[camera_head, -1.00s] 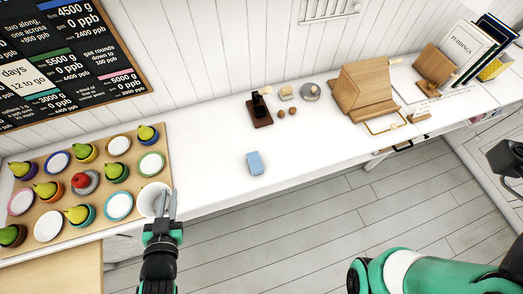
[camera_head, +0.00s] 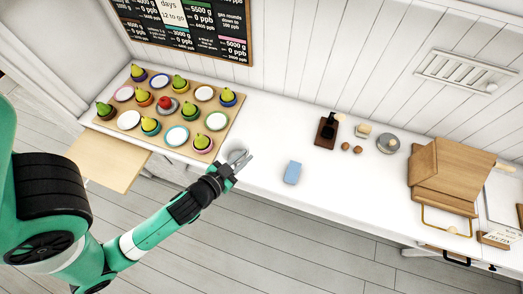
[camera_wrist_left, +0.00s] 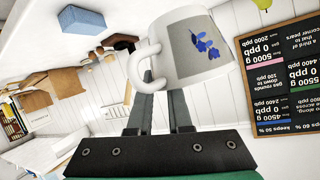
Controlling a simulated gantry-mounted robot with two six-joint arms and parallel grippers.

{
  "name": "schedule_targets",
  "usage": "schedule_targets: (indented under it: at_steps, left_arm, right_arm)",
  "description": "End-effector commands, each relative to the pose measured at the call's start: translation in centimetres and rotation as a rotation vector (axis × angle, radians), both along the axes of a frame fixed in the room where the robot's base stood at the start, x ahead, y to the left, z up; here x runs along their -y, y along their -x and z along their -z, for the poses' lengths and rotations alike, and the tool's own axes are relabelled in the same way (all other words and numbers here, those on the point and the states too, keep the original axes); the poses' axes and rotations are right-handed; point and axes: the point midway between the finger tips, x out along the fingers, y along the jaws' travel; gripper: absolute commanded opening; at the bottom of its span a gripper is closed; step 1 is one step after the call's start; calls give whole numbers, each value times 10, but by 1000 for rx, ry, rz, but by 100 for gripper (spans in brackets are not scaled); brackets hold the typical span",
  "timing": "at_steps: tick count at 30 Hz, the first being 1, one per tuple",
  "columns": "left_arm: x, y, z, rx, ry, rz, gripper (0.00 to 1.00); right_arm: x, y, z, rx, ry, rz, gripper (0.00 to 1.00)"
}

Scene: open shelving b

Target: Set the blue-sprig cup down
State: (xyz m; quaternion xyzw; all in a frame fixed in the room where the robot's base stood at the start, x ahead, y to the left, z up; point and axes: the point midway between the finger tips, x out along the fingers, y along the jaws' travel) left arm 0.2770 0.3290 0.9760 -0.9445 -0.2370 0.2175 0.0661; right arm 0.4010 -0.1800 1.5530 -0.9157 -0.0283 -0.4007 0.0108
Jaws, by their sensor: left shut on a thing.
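The blue-sprig cup (camera_wrist_left: 190,48) is white, with a blue flower sprig on its side and a loop handle. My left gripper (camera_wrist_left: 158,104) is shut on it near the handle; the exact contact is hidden. In the head view the cup (camera_head: 235,155) is small and partly hidden by the left gripper (camera_head: 243,161). It is at the white counter, just right of the wooden board. I cannot tell whether its base touches the counter. My right gripper is not in view.
The wooden board (camera_head: 185,141) holds several small plates and fruit-topped cups. A blue block (camera_head: 292,172) lies on the white counter (camera_head: 262,126), right of the gripper. A dark wooden stand (camera_head: 326,131) is farther back. Clear counter lies between the board and block.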

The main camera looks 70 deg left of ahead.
Motion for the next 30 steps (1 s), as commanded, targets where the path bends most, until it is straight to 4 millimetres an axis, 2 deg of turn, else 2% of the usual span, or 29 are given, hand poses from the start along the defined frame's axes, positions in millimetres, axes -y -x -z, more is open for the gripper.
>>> schedule_targets:
  at_steps: [1,5,7,12,20,26,30]
  left_arm:
    - [-10,-14,5,7,-2,-8,0]
    - [-29,-47,23,7,-2,-5,0]
    - [-35,-57,46,1,-3,-1,0]
    - [-47,-78,72,2,-2,1,0]
    - [-51,-85,80,2,-2,1,0]
    - [-52,-86,113,0,-2,2,0]
    - [-51,-86,112,2,-2,2,0]
  right_arm:
    - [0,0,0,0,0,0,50]
    - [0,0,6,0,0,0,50]
    - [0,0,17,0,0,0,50]
    - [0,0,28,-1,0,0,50]
    - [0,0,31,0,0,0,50]
    - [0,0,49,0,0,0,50]
    - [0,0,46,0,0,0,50]
